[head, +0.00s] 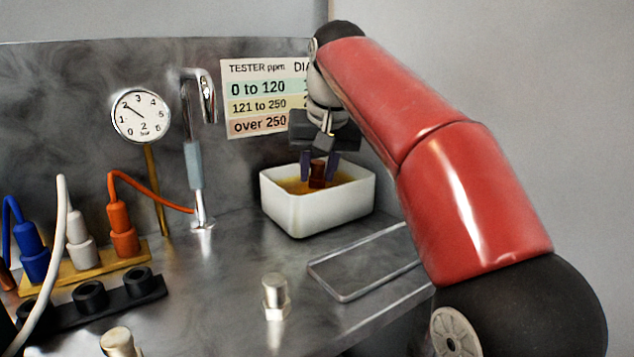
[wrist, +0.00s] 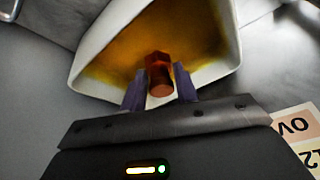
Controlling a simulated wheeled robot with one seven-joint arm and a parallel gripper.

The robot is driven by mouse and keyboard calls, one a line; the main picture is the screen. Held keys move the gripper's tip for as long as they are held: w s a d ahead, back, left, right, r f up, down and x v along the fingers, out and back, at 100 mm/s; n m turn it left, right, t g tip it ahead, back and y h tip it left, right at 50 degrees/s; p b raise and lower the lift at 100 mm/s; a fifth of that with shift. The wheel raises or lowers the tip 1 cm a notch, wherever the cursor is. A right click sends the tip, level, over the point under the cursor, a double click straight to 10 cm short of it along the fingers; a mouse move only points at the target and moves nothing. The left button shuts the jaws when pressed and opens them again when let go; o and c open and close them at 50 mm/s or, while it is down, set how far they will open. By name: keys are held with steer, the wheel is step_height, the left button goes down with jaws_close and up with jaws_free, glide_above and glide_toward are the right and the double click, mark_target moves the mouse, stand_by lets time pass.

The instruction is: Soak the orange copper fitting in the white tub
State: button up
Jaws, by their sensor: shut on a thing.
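The white tub (head: 318,212) stands on the metal counter at the back, holding an amber-orange liquid. In the wrist view the tub (wrist: 90,68) fills the upper middle, its liquid (wrist: 195,35) beyond the fitting. My gripper (head: 319,172) points down over the tub, its fingers reaching to about rim height. It is shut on the orange copper fitting (head: 317,175), a reddish-brown piece. In the wrist view the fitting (wrist: 159,75) sits between the two purple-grey fingertips of my gripper (wrist: 160,92). I cannot tell whether its lower end touches the liquid.
A chrome tap (head: 197,150) and a gauge (head: 141,115) are to the left. Blue, white and orange hose plugs (head: 123,230) stand at left. A metal hex fitting (head: 275,297) stands on the front counter.

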mark_target(318, 162)
steer(key=shift+r+p, duration=0.6)
steer(key=shift+r, duration=2.7)
